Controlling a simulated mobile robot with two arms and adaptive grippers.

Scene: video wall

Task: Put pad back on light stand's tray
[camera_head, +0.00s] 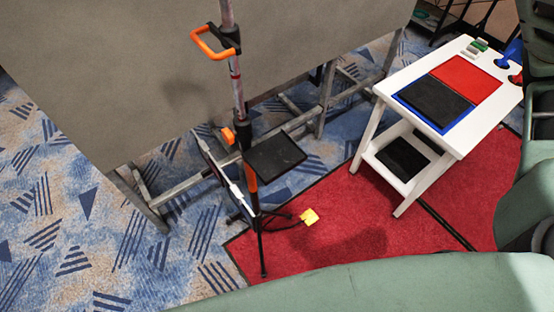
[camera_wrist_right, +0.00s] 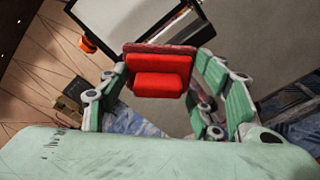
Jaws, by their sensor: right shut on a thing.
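The light stand (camera_head: 237,85) rises left of centre in the head view. Its flat black square tray (camera_head: 275,156) juts out to the right of the pole and looks bare. In the right wrist view my right gripper (camera_wrist_right: 160,75) is shut, with green links on both sides and a red block at their tip. Neither gripper shows in the head view; my left gripper is in no view.
A white side table (camera_head: 403,90) stands at the right, with a red area, a dark square on blue and small items on top. A tilted white-edged panel (camera_head: 229,172) is beside the pole. A large grey panel (camera_head: 150,60) stands behind. Red carpet (camera_head: 345,215) lies in front.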

